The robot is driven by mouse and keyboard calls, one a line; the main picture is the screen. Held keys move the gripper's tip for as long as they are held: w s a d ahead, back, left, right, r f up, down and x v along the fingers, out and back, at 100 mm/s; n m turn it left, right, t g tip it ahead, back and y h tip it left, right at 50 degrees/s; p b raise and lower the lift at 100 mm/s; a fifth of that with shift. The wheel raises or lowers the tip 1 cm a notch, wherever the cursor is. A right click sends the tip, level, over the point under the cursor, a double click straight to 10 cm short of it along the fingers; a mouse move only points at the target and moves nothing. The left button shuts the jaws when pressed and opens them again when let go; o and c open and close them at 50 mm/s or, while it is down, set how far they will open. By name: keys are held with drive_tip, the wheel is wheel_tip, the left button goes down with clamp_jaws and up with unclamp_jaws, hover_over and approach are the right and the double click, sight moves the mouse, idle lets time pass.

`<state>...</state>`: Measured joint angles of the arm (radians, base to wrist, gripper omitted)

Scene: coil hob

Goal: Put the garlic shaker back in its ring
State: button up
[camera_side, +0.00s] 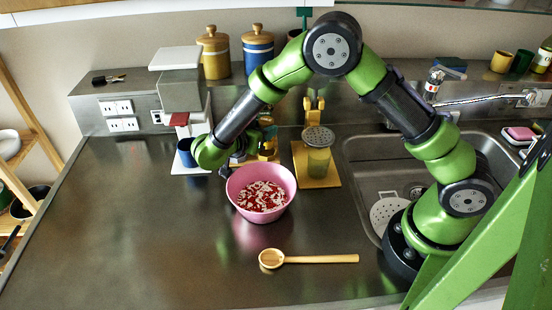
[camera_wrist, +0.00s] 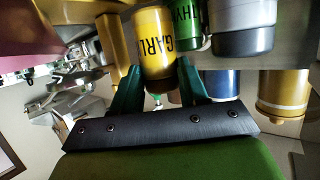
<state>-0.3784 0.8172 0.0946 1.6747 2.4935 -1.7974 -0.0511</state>
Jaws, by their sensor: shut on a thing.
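The garlic shaker (camera_wrist: 153,42) is a yellow cylinder with dark letters reading "GARL" in the wrist view. My gripper (camera_wrist: 157,78) is shut on it, with a dark green finger on each side. In the wrist view a green shaker (camera_wrist: 188,28) marked "THY" is close beside it, and a grey and white cylinder (camera_wrist: 240,32) is further right. In the side view my arm reaches down behind the pink bowl, and its links hide most of the gripper. Small yellow and green parts (camera_side: 268,147) show just right of the wrist there. I cannot make out the ring in either view.
The pink bowl (camera_side: 275,203), with red and white contents, stands just in front of my wrist. A blue cup (camera_side: 186,151) is to the left. A wooden spoon (camera_side: 310,259) lies in front.

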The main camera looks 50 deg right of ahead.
drive_tip(key=shift+f, duration=1.45)
drive_tip(key=shift+f, duration=0.1)
drive_tip(key=o, duration=0.9)
drive_tip(key=v, duration=1.2)
